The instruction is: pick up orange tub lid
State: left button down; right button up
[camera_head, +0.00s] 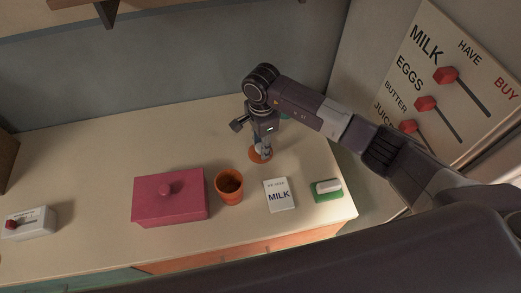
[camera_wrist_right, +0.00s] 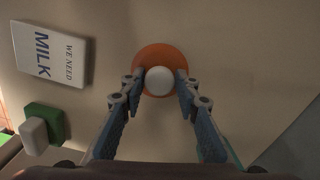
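The orange tub lid (camera_head: 256,158) lies on the counter beneath my right gripper (camera_head: 263,147), behind the orange tub. In the right wrist view it is an orange disc (camera_wrist_right: 160,53) with a round white knob (camera_wrist_right: 159,80) in its middle. My right gripper (camera_wrist_right: 160,77) points down, its two fingers on either side of the knob. The fingertips are very close to the knob; I cannot tell whether they press on it. The open orange tub (camera_head: 229,187) stands upright in front of the lid. My left gripper is out of view.
A pink box with a knob (camera_head: 169,198) stands left of the tub. A milk card (camera_head: 279,195) and a green-and-white block (camera_head: 328,189) lie to the right. A white switch box (camera_head: 28,223) is far left; a slider board (camera_head: 450,80) leans at right.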

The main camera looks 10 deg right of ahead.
jog(key=c, duration=0.4)
jog(key=shift+r, duration=0.1)
